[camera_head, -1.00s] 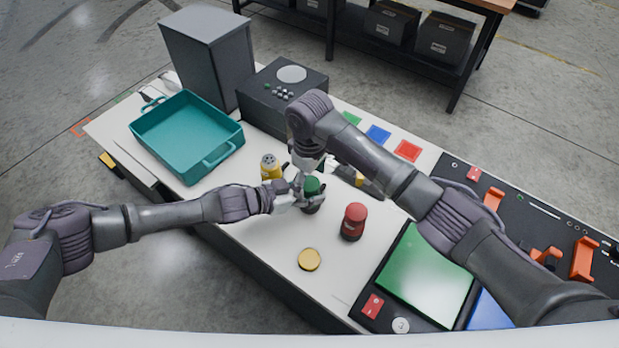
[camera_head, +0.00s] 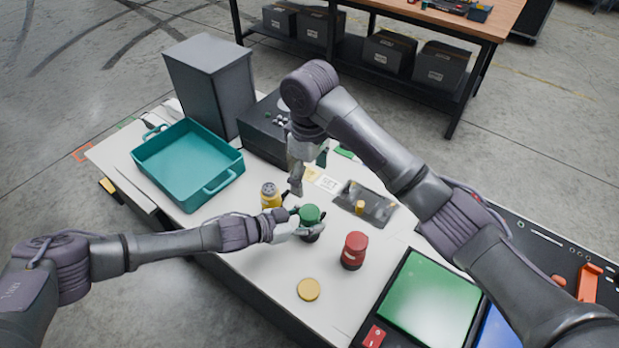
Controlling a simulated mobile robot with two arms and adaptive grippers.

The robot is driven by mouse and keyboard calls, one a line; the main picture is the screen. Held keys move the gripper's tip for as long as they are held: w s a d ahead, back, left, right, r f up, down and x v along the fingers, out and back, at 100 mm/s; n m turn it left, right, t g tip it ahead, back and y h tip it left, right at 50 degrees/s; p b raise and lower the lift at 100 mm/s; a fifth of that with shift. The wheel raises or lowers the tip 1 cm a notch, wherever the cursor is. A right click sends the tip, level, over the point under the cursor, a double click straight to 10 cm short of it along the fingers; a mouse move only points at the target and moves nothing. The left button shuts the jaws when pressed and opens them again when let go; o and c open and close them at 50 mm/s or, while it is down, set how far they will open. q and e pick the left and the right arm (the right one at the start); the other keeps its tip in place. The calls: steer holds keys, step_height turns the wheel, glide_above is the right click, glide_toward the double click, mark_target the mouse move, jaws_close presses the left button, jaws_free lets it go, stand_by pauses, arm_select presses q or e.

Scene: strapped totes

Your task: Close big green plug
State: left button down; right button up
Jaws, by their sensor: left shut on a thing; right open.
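The big green plug (camera_head: 309,214) is a dark body with a green cap on top, standing on the white table near its middle. My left gripper (camera_head: 305,228) is shut on its body from the left side. The green cap sits on top of the body; whether it is fully seated I cannot tell. My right gripper (camera_head: 296,188) is open, pointing down, above and behind the green plug, apart from it. Its fingers look empty.
A yellow plug (camera_head: 270,196) stands just left of the green one, a red plug (camera_head: 354,250) to its right. A yellow disc (camera_head: 308,289) lies in front. A teal tray (camera_head: 187,165) is at left, a dark metal plate (camera_head: 367,203) behind right, a green panel (camera_head: 431,302) at front right.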

arm_select(q)
steer(key=shift+c, duration=1.9)
jaws_free()
steer(key=v, duration=1.2)
steer(key=shift+f, duration=0.1)
